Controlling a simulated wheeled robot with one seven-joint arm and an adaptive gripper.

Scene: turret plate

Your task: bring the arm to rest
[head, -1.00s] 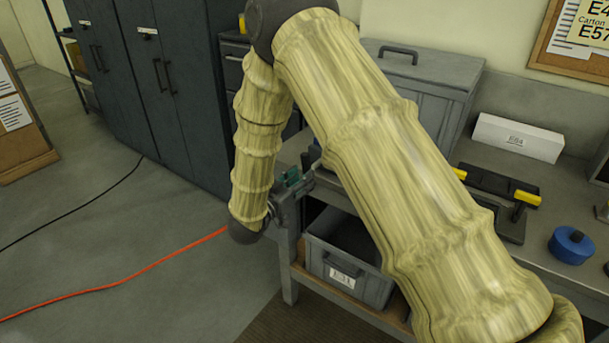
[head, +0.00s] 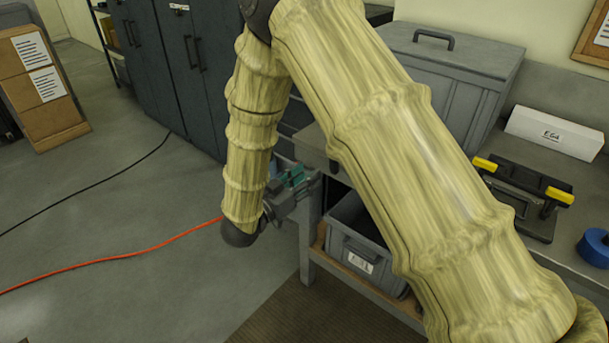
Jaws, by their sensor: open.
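My arm, in a pale ribbed cover, runs across the head view from the lower right up to the top and then down again. Its forearm hangs in front of the dark cabinets, with the wrist low at the left of the workbench. My gripper (head: 300,182) extends to the right from the wrist, beside the bench's left end. It is open; its fingertips are small and partly hard to make out. I see nothing held in it.
The workbench (head: 575,262) carries a grey lidded case (head: 455,75), a white box (head: 553,133), a black tool with yellow ends (head: 520,190) and a blue roll (head: 595,247). A grey bin (head: 365,245) sits on its lower shelf.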

